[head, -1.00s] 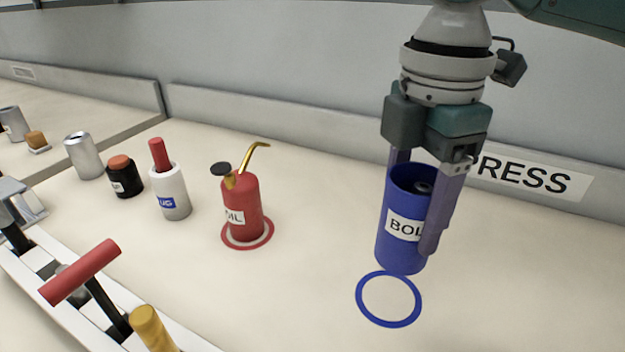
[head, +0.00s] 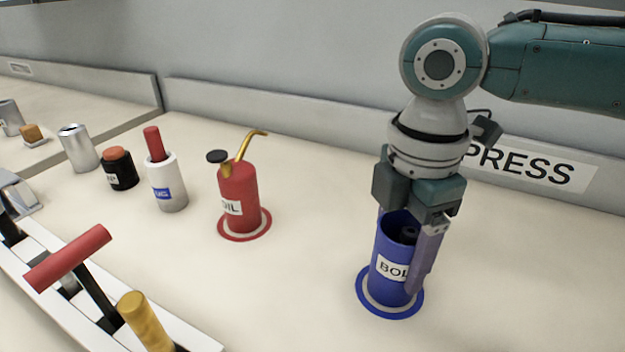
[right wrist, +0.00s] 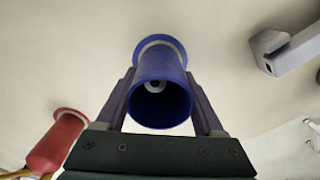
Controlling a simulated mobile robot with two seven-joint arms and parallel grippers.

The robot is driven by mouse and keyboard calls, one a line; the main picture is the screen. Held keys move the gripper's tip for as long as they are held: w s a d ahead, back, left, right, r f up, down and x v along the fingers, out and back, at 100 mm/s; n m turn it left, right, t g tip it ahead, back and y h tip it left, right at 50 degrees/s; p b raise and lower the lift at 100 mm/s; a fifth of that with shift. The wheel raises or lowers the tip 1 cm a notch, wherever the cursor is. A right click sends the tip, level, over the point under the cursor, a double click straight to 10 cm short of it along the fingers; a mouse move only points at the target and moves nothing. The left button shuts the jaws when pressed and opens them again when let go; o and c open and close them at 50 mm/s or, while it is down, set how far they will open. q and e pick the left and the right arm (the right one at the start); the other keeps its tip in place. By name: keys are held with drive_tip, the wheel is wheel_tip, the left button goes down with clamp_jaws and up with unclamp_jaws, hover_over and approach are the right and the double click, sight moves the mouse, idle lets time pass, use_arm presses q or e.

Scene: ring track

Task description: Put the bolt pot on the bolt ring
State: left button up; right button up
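The bolt pot (head: 393,255) is a blue open cylinder with a white "BOL" label, and something dark and round shows inside it. It stands upright within the blue bolt ring (head: 365,301), whose band shows around its foot. My right gripper (head: 408,262) has one finger on each side of the pot and is shut on it. In the right wrist view the pot (right wrist: 160,72) sits between both fingers. Its contact with the counter looks close, but I cannot be sure it bears on it. My left gripper is not in view.
A red oil can (head: 240,200) stands on a red ring (head: 258,229) to the left. Further left are a white pot (head: 168,185), a black jar (head: 120,170) and a silver can (head: 78,148). A lever rack (head: 190,335) lies at front left. The counter right of the pot is clear.

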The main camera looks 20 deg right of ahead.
drive_tip(key=o, duration=0.4)
drive_tip(key=shift+r, duration=0.1)
wheel_tip(320, 180, up, 12)
drive_tip(key=f+p, duration=0.1)
drive_tip(key=p, duration=0.2)
drive_tip(key=s+a+f+m+t+y, duration=0.1)
drive_tip(key=s+a+f+m, duration=0.15)
drive_tip(key=a, duration=0.25)
drive_tip(key=s+a+f+m+t+y, duration=0.1)
drive_tip(key=s+a+f+m+y, duration=0.1)
drive_tip(key=s+a+f, duration=0.3)
drive_tip(key=s+d+m+h, duration=0.1)
drive_tip(key=s+d+m, duration=0.1)
drive_tip(key=m, duration=0.1)
drive_tip(key=s+d+m+t, duration=0.1)
drive_tip(key=s+d+m, duration=0.1)
drive_tip(key=s+m, duration=0.1)
drive_tip(key=s+d+m+h, duration=0.1)
drive_tip(key=s+d+m, duration=0.1)
drive_tip(key=s+m, duration=0.1)
drive_tip(key=shift+s+d+f+m+t+h, duration=0.2)
drive_tip(key=shift+f+m+t+h, duration=0.15)
drive_tip(key=shift+m, duration=0.4)
drive_tip(key=shift+d, duration=0.2)
